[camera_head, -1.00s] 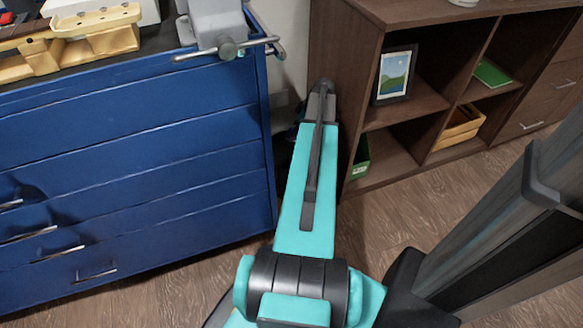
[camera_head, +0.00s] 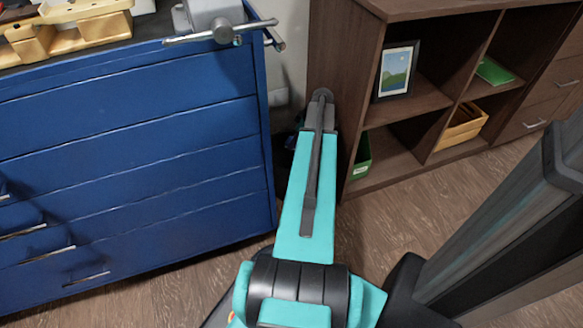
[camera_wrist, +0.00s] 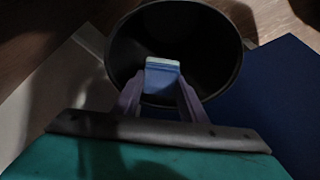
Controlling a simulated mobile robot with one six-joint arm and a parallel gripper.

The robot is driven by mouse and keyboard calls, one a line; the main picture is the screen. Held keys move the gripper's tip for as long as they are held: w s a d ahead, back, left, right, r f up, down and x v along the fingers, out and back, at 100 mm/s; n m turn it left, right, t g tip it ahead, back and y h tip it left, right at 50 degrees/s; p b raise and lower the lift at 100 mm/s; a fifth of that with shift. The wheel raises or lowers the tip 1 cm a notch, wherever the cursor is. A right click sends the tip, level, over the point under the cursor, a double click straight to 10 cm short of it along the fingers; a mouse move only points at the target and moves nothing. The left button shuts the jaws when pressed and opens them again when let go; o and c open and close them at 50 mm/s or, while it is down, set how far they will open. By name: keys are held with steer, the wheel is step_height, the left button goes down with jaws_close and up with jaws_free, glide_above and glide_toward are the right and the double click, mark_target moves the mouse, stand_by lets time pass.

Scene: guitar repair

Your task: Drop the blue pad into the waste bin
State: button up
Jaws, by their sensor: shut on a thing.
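In the wrist view, my gripper (camera_wrist: 160,98) is shut on the blue pad (camera_wrist: 162,78), a small block with a pale top edge. The pad shows over the round opening of the dark waste bin (camera_wrist: 218,52). The bin looks empty where its inside shows; the depth of the pad relative to the rim is hard to tell. In the head view, my arm hides the gripper, the pad and nearly all of the bin.
A blue drawer cabinet (camera_head: 130,150) with a metal vise (camera_head: 215,22) stands left of my arm.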

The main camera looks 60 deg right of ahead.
steer(key=o, duration=1.1)
steer(key=shift+r+p, duration=0.45)
steer(key=shift+r, duration=0.4)
step_height(320, 180, up, 2)
steer(key=shift+p, duration=0.55)
steer(key=shift+s+a, duration=0.5)
steer(key=shift+a, duration=0.2)
steer(key=s+a+r+p, duration=0.1)
steer(key=s+a+p, duration=0.5)
steer(key=a, duration=0.5)
steer(key=shift+s+a+r+p, duration=0.2)
steer(key=shift+s+a+p, duration=0.15)
steer(key=shift+s, duration=0.75)
